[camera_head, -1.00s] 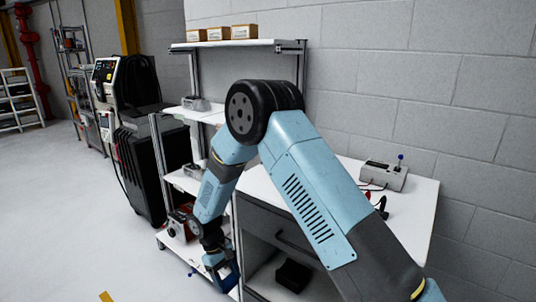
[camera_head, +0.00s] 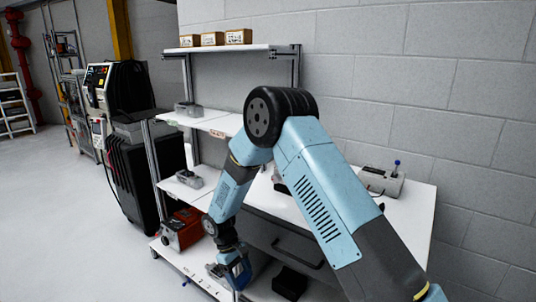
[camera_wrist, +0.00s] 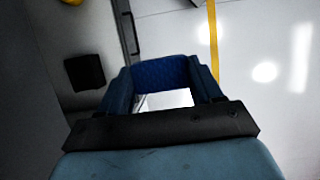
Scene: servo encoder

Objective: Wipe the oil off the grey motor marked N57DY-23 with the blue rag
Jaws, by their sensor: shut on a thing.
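My gripper (camera_head: 236,278) hangs low in front of the shelf rack and the drawer bench in the head view. In the wrist view its two dark fingers (camera_wrist: 163,84) are closed on a blue textured cloth, the blue rag (camera_wrist: 161,73), which spans between them. No marking N57DY-23 is legible in any view. Small grey parts sit on the rack's middle shelf (camera_head: 186,108) and lower shelf (camera_head: 190,178), but I cannot tell whether one is the motor. My arm hides part of the rack and the bench top.
The white bench (camera_head: 415,215) carries a grey device with a blue knob (camera_head: 383,181). A red box (camera_head: 182,228) stands on the rack's bottom shelf. A black box (camera_head: 290,283) lies under the bench drawer. A black machine (camera_head: 140,175) stands left of the rack. The floor at left is clear.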

